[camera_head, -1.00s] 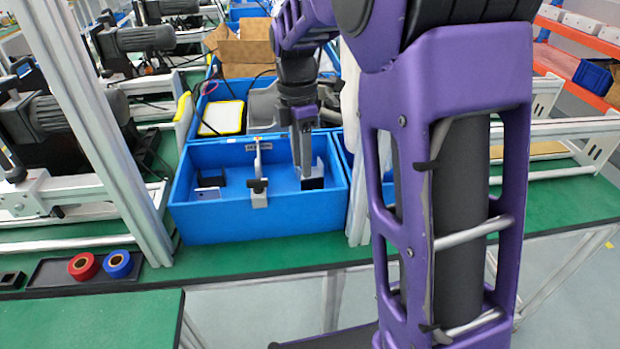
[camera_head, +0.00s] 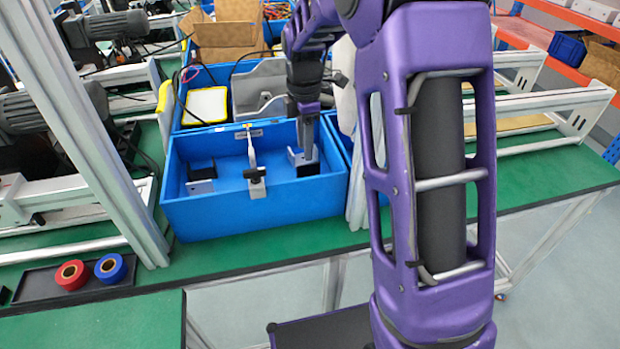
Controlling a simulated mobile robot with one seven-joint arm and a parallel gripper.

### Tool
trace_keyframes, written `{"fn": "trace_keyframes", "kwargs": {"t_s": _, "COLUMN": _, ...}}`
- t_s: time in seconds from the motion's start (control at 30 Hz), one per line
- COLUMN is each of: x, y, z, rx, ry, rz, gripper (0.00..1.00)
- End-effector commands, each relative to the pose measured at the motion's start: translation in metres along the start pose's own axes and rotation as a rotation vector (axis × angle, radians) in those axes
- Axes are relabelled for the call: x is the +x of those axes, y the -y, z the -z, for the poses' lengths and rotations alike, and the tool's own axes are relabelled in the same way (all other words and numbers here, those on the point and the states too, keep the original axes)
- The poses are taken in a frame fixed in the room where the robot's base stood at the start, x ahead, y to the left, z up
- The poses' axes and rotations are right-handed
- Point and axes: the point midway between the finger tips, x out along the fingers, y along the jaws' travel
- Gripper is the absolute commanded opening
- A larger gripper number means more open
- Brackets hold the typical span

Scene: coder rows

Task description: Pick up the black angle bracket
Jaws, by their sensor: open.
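The blue bin (camera_head: 250,212) stands on the green bench. In its right part a small dark angle-shaped piece (camera_head: 308,171) with a pale face lies on the floor. My gripper (camera_head: 307,158) points down into the bin right at this piece, its fingertips overlapping it in the picture. It is open; whether the jaws stand around the piece or touch it cannot be told. A second black angled piece (camera_head: 202,171) with a pale plate lies in the bin's left part. Which of the two is the black angle bracket is not clear.
A pale upright divider with a black clip (camera_head: 255,176) stands mid-bin, left of my gripper. Behind is another blue bin with a yellow-edged white item (camera_head: 206,105) and grey parts. Red tape (camera_head: 71,274) and blue tape (camera_head: 110,268) lie front left. A metal post (camera_head: 95,130) rises left.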

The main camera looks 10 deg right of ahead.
Motion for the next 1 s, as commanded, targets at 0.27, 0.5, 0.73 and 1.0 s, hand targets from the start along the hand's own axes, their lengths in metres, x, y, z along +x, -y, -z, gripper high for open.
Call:
{"fn": "trace_keyframes", "kwargs": {"t_s": 0.27, "x": 0.028, "y": 0.000, "z": 0.000, "rx": -0.001, "ry": -0.001, "rz": 0.000, "gripper": 0.42}}
{"fn": "trace_keyframes", "kwargs": {"t_s": 0.5, "x": 0.060, "y": -0.002, "z": 0.003, "rx": -0.002, "ry": 0.000, "rz": 0.004, "gripper": 0.42}}
{"fn": "trace_keyframes", "kwargs": {"t_s": 0.73, "x": 0.079, "y": -0.003, "z": 0.002, "rx": 0.000, "ry": 0.000, "rz": 0.000, "gripper": 0.42}}
{"fn": "trace_keyframes", "kwargs": {"t_s": 1.0, "x": 0.078, "y": -0.003, "z": 0.002, "rx": 0.000, "ry": 0.000, "rz": -0.001, "gripper": 0.28}}
